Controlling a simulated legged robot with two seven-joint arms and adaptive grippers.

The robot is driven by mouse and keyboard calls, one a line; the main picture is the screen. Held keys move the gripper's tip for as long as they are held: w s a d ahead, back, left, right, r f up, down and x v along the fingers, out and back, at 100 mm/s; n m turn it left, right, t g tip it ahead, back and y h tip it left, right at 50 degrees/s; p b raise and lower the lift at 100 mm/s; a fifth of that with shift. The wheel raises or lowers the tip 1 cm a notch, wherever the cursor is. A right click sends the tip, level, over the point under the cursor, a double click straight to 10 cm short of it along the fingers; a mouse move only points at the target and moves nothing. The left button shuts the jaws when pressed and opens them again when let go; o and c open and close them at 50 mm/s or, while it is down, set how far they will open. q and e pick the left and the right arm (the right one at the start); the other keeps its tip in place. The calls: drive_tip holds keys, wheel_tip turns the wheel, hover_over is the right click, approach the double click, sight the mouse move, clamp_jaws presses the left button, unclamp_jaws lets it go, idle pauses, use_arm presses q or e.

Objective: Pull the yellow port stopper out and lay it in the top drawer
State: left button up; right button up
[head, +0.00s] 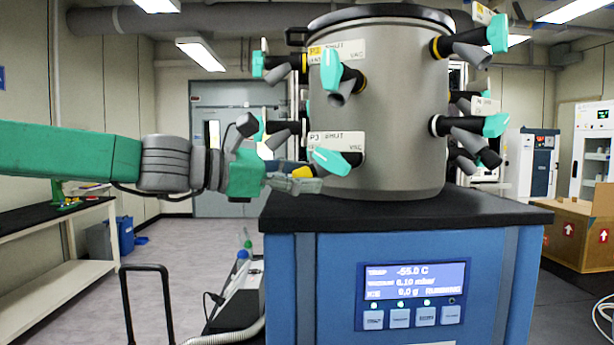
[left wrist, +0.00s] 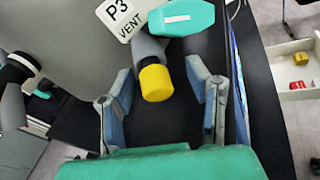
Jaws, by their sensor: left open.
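The yellow port stopper (left wrist: 155,83) sits in the end of the grey P3 port, below a teal valve handle (left wrist: 181,18). In the head view the stopper (head: 303,172) is partly hidden by my left gripper (head: 306,183). In the left wrist view my left gripper (left wrist: 161,84) is open, with one finger on each side of the stopper and a gap on both sides. A white open drawer or tray (left wrist: 289,95) shows at the right edge of the left wrist view, with small red and yellow things in it. My right gripper is not in view.
The steel drum (head: 390,110) carries several other ports with teal handles. It stands on the black top (head: 470,208) of a blue freeze dryer (head: 335,270). A white bench (head: 45,270) stands at left and a cardboard box (head: 570,235) at right.

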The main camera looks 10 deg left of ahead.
use_arm(q)
drive_tip(key=shift+w+d, duration=0.1)
drive_tip(key=shift+d, duration=0.25)
drive_tip(key=shift+w+a+r+p, duration=0.15)
drive_tip(key=shift+a+p, duration=0.25)
drive_tip(key=shift+a, duration=0.75)
drive_tip(key=shift+w+a, duration=0.1)
drive_tip(key=shift+a, duration=0.4)
drive_tip(key=shift+d, duration=1.15)
drive_tip(key=shift+a, duration=0.85)
drive_tip(key=c, duration=0.6)
clamp_jaws()
drive_tip(key=shift+s+d+r, duration=0.1)
drive_tip(key=shift+s+d, duration=0.15)
drive_tip(key=shift+s, duration=0.05)
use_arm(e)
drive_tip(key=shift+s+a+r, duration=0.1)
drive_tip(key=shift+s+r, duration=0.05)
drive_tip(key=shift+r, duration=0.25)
use_arm(q)
drive_tip(key=shift+a+f, duration=0.1)
drive_tip(key=shift+f, duration=0.15)
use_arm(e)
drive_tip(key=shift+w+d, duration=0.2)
